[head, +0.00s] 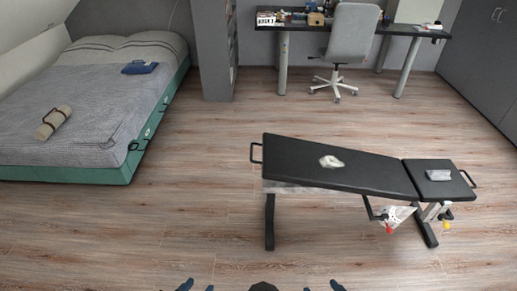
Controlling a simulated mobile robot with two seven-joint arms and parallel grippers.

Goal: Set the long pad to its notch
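A black exercise bench stands on the wood floor right of centre in the head view. Its long pad (300,157) runs from a handle (255,153) at the left end to the short pad (428,164) at the right. The long pad looks close to flat; its exact tilt is hard to tell. A red knob (390,229) and a yellow knob (446,225) show below the right part. The notches are hidden or too small to make out. My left gripper (197,287) and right gripper (322,288) show only fingertips at the bottom edge, spread and empty, apart from the bench.
A crumpled pale cloth (331,162) lies on the long pad, and a grey item (438,175) on the short pad. A bed (90,110) is at left, a desk (400,30) and office chair (350,45) behind. The floor before the bench is clear.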

